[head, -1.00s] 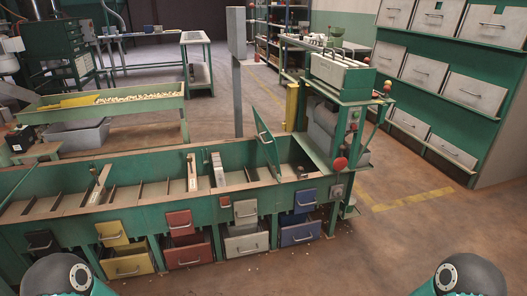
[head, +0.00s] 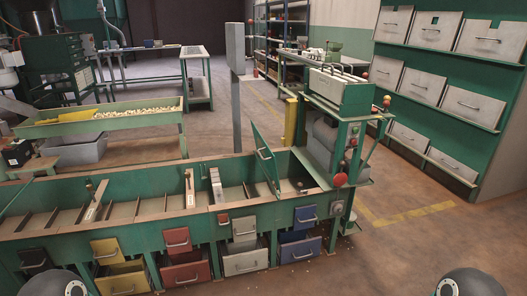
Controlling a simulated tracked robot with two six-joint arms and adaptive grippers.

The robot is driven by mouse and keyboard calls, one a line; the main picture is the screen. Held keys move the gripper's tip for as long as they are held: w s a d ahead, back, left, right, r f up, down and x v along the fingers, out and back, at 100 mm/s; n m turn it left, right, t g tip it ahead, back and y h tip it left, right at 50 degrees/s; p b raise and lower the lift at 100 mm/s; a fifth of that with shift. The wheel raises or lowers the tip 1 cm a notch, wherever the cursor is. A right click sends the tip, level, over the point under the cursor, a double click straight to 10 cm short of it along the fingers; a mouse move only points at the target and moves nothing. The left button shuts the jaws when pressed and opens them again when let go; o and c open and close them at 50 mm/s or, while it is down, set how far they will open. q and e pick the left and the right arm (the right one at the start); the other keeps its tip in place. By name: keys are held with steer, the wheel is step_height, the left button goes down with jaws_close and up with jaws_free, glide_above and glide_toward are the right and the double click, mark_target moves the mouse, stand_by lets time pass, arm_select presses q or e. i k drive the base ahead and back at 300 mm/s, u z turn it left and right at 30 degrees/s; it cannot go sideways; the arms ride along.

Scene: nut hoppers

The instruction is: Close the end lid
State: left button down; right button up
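The end lid is most likely the green hinged flap (head: 266,160) with a small handle, at the right end of the long green hopper trough (head: 150,235). It stands open, tilted up from the trough. The compartment (head: 290,187) to its right is uncovered. Both of my grippers are out of the picture; only rounded links of my arms show at the bottom left and bottom right corners, well apart from the lid.
Yellow (head: 105,247), red (head: 177,237), grey (head: 245,262) and blue (head: 305,216) drawer fronts line the trough's front. A machine with a red knob (head: 340,179) stands at the trough's right end. Bare floor (head: 400,250) lies to the right.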

mark_target(260, 154)
steer(key=u, duration=0.2)
steer(key=i, duration=1.9)
steer(key=z, duration=0.75)
steer(key=k, duration=0.8)
steer(key=z, duration=0.2)
steer(key=i, duration=0.85)
steer(key=u, duration=0.1)
